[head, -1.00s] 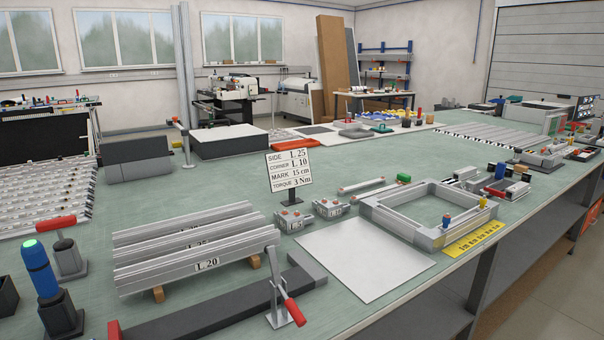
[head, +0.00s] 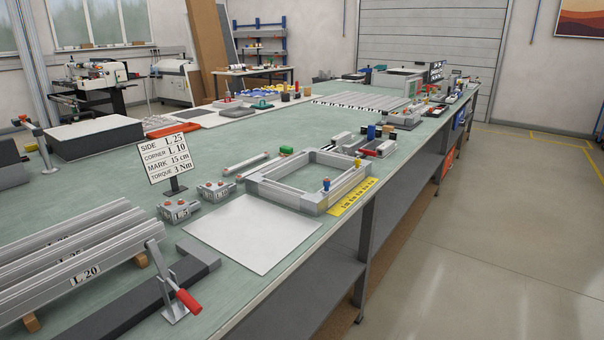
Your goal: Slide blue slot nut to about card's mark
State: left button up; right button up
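The card (head: 169,158) stands upright on a small post on the bench and reads side L 25, corner L 10, mark 15 cm, torque 3 Nm. A grey profile frame (head: 270,193) lies flat on the bench. I cannot tell which is the slot nut. A yellow scale strip (head: 352,197) lies along that side; its figures are too small to read. Neither gripper is in view.
A white sheet (head: 250,235) lies in front of the frame. Aluminium profiles (head: 75,260), one labelled L 20, and a red-handled clamp (head: 175,290) are at the left. Two small grey blocks (head: 180,211) (head: 216,191) stand near the card. The floor right of the bench is clear.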

aim_at(326, 181)
jog(key=i+l, duration=0.2)
jog(key=l, duration=0.2)
jog(key=i+l+u, duration=0.1)
jog(key=i+l, duration=0.15)
jog(key=i+l+u, duration=0.1)
jog(key=l, duration=0.4)
jog(key=i+l, duration=0.3)
jog(key=l+u, duration=0.05)
jog(key=l, duration=0.05)
